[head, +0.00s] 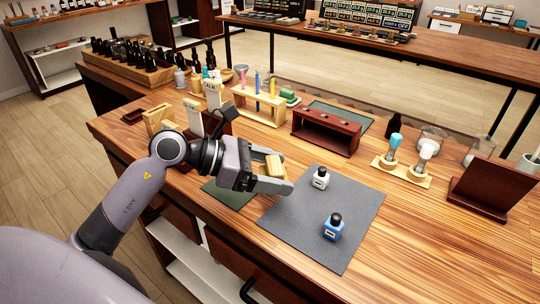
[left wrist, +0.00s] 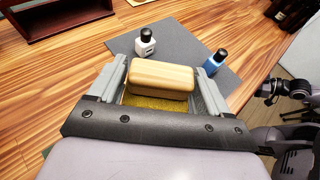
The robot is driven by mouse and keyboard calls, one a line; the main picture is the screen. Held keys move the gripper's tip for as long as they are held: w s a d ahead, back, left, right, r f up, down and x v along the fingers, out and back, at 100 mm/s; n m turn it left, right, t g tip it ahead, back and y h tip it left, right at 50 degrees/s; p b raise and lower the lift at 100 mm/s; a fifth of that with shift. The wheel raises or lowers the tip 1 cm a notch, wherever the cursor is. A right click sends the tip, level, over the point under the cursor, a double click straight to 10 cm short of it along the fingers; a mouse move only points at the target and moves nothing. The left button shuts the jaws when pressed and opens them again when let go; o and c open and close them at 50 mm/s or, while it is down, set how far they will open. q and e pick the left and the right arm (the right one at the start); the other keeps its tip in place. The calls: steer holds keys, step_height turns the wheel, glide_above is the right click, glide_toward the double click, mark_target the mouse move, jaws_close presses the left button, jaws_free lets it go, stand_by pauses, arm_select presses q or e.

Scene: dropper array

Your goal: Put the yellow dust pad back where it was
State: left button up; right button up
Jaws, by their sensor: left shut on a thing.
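My left gripper (head: 274,178) is shut on the yellow dust pad (head: 274,163). In the left wrist view the pad's pale wooden back (left wrist: 160,78) shows between the fingers, with a yellow layer (left wrist: 158,104) below it. In the head view the pad is over the left edge of the grey mat (head: 355,200), and I cannot tell how high. The fingers hide part of the pad. A dark green mat (head: 228,194) lies partly under my left gripper.
A white bottle (head: 320,178) and a blue bottle (head: 333,227) stand on the grey mat. A dark red rack (head: 326,131), a test tube rack (head: 258,105) and a wooden dropper holder (head: 400,172) stand behind. Bare table lies right of the mat.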

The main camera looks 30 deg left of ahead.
arm_select(q)
steer(key=w+a+r+n+t+y+b, duration=0.2)
steer(key=w+a+r, duration=0.2)
steer(key=w+r, duration=0.3)
steer(key=w+a+r+n+t+y+b, duration=0.1)
steer(key=w+a+r+n+y+b, duration=0.1)
steer(key=w+a+r, duration=0.35)
steer(key=shift+t, duration=0.3)
steer(key=f, duration=0.6)
steer(key=d+f, duration=0.1)
steer(key=f, duration=0.4)
steer(key=d+f, duration=0.1)
steer(key=f, duration=0.5)
steer(key=shift+w+f, duration=0.35)
steer(key=shift+f, duration=0.2)
steer(key=o, duration=0.9)
steer(key=shift+c, duration=0.2)
steer(key=shift+r, duration=0.1)
